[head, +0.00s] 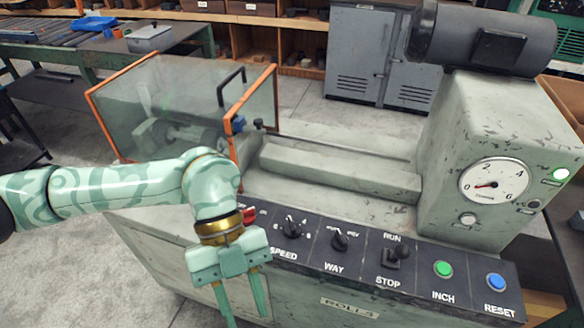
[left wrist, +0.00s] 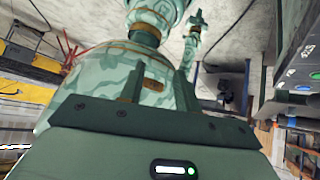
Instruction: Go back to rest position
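My left gripper (head: 248,306) hangs with its fingers pointing down in front of the machine's control panel (head: 350,258), below the SPEED knob (head: 291,227). Its two fingers are apart with nothing between them. The left wrist view shows the same open, empty fingers (left wrist: 217,88), with my own body behind them. A thin, small part of mine with a gold ring shows at the top of that view. It may be my right arm's end, but its fingers are too small to read. The head view does not show my right gripper.
The grey machine (head: 340,185) fills the middle and right, with an orange-framed clear guard (head: 185,105) and a gauge housing (head: 490,150). A grey cabinet (head: 378,62) and a green bench (head: 115,50) stand behind. Bare floor shows at the lower left.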

